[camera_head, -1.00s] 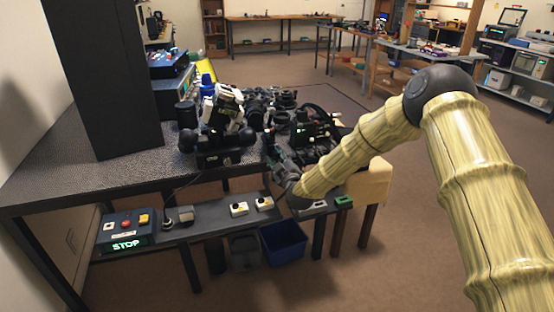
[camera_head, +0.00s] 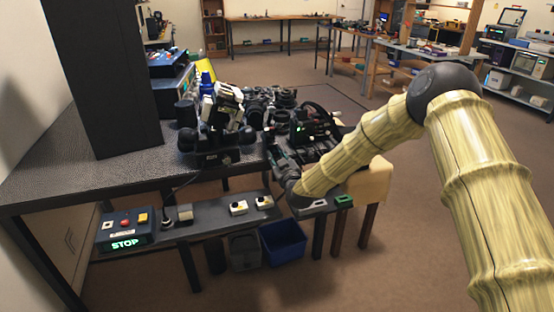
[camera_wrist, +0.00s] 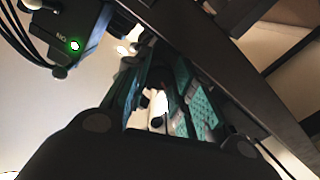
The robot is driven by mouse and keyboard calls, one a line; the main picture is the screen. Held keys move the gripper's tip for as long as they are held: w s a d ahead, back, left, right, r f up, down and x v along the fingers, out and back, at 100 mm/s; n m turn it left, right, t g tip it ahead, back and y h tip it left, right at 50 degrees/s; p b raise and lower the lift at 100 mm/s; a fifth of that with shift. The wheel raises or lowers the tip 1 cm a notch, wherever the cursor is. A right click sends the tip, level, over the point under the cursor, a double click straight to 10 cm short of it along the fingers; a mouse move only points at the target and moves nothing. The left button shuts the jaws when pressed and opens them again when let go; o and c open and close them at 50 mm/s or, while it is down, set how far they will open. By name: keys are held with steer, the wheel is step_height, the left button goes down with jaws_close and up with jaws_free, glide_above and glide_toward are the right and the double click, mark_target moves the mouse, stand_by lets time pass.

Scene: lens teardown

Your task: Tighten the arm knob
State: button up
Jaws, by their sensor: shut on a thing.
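My gripper (camera_head: 277,158) is low at the near edge of the bench, in front of a dark fixture (camera_head: 312,128) with small green lights. In the wrist view, its teal-padded fingers (camera_wrist: 161,80) are shut on a small dark part (camera_wrist: 156,121), which seems to be the arm knob. The fingers and the dim light hide most of it, so its turn and seating cannot be told. In the head view the knob cannot be made out behind my gripper.
A black-and-white instrument (camera_head: 222,108) stands left of my gripper. Dark round parts crowd the bench behind. A lower shelf holds a STOP box (camera_head: 124,232) and small switch boxes. A blue bin (camera_head: 284,240) stands below. A tall black panel (camera_head: 103,75) blocks the left.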

steer(key=m+b, duration=0.1)
steer(key=m, duration=0.5)
steer(key=shift+m, duration=0.3)
steer(key=m+b, duration=0.1)
steer(key=m, duration=0.2)
steer(key=shift+m+b, duration=0.7)
steer(key=shift+m, duration=1)
steer(key=o, duration=1.1)
steer(key=shift+c, duration=0.2)
steer(key=v, duration=1.2)
